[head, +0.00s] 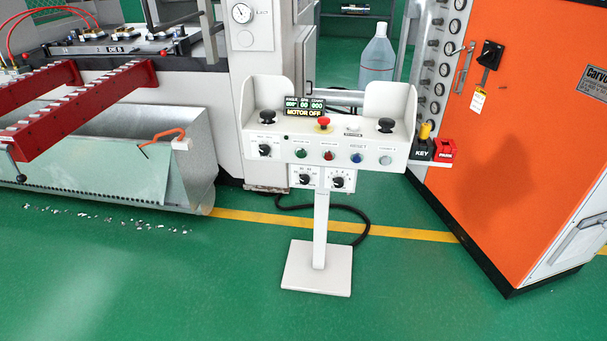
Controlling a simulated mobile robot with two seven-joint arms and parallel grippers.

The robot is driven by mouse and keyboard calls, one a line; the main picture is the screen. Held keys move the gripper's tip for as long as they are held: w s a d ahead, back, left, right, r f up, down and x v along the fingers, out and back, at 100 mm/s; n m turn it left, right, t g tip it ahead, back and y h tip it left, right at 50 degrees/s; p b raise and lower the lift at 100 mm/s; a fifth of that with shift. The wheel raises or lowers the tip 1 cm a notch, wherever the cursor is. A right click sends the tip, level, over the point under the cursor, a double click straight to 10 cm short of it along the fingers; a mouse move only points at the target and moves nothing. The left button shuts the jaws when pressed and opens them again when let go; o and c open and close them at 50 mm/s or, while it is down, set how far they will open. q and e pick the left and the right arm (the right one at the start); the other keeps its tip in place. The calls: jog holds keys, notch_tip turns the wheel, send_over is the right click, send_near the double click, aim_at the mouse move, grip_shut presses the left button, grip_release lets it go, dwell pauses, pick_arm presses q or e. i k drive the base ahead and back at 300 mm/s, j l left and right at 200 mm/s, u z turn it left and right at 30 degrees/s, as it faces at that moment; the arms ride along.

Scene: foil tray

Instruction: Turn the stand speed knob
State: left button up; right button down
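A white control stand (320,230) stands upright in the middle of the head view on a square base plate. Two small black rotary knobs sit on plates under its box, a left one (306,180) and a right one (338,182). Another black rotary knob (264,150) is on the left of the front panel. Their labels are too small to read, so I cannot tell which is the speed knob. Neither of my grippers is in view.
A red emergency button (323,122) and two black joysticks are on the stand's top. Coloured buttons line its front. An orange cabinet (530,130) stands at right, a machine with red rails (80,95) and a metal trough at left. Green floor in front is clear; a black cable lies behind.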

aim_at(305, 180)
jog(key=i+l+u, duration=0.25)
jog(key=i+l, duration=0.45)
jog(key=i+l+u, duration=0.25)
jog(key=i+l, duration=0.5)
jog(key=l, duration=0.15)
